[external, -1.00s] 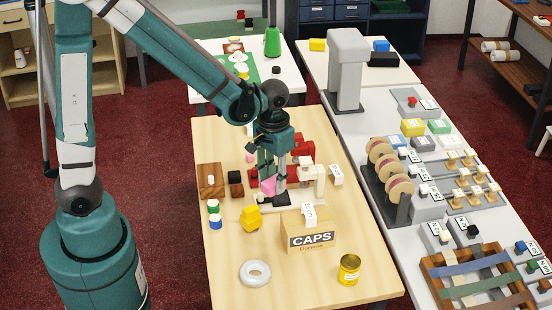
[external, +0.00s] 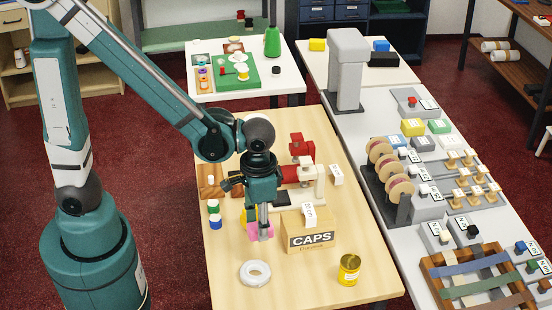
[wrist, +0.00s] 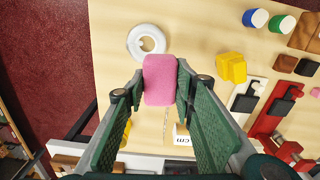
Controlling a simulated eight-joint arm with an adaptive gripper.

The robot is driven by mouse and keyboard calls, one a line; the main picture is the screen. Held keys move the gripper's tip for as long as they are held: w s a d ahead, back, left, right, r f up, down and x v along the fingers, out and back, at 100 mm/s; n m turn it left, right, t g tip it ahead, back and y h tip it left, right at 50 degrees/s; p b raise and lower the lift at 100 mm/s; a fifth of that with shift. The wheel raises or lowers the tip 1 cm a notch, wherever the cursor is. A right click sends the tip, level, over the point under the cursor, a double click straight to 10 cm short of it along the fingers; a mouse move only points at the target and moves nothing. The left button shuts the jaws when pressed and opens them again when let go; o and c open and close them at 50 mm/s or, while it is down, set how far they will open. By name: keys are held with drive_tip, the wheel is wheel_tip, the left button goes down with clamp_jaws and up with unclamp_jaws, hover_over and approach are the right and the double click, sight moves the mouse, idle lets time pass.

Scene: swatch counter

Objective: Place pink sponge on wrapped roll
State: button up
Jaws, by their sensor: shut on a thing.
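The pink sponge (external: 251,231) is held between the fingers of my gripper (external: 260,232) above the wooden table. In the wrist view the sponge (wrist: 160,78) is clamped between both fingertips (wrist: 158,90) and sticks out past them. The wrapped roll appears to be the white ring (external: 255,272) lying flat near the table's front. It also shows in the wrist view (wrist: 133,43), just beyond the sponge and uncovered. In the external view my gripper is a little behind the ring. The exact height of the sponge is hard to tell.
A CAPS box (external: 310,236) stands close to the right of my gripper. A yellow can (external: 349,271) is at the front right. A yellow block (wrist: 231,68) is partly hidden behind my gripper in the external view. Small jars (external: 215,222) stand left. The table around the ring is clear.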

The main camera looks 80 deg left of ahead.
drive_tip(key=shift+m, duration=0.6)
drive_tip(key=shift+s+d, duration=0.6)
drive_tip(key=shift+d, duration=0.25)
drive_tip(key=shift+s+d, duration=0.55)
drive_tip(key=shift+d, duration=0.3)
drive_tip(key=shift+f, duration=0.15)
drive_tip(key=b, duration=0.1)
hover_over(255, 270)
drive_tip(key=shift+f, duration=2.8)
drive_tip(key=shift+f+b, duration=0.55)
drive_tip(key=shift+f, duration=1.5)
drive_tip(key=shift+f, duration=0.2)
drive_tip(key=o, duration=0.8)
drive_tip(key=shift+c, duration=0.2)
drive_tip(key=shift+r, duration=0.15)
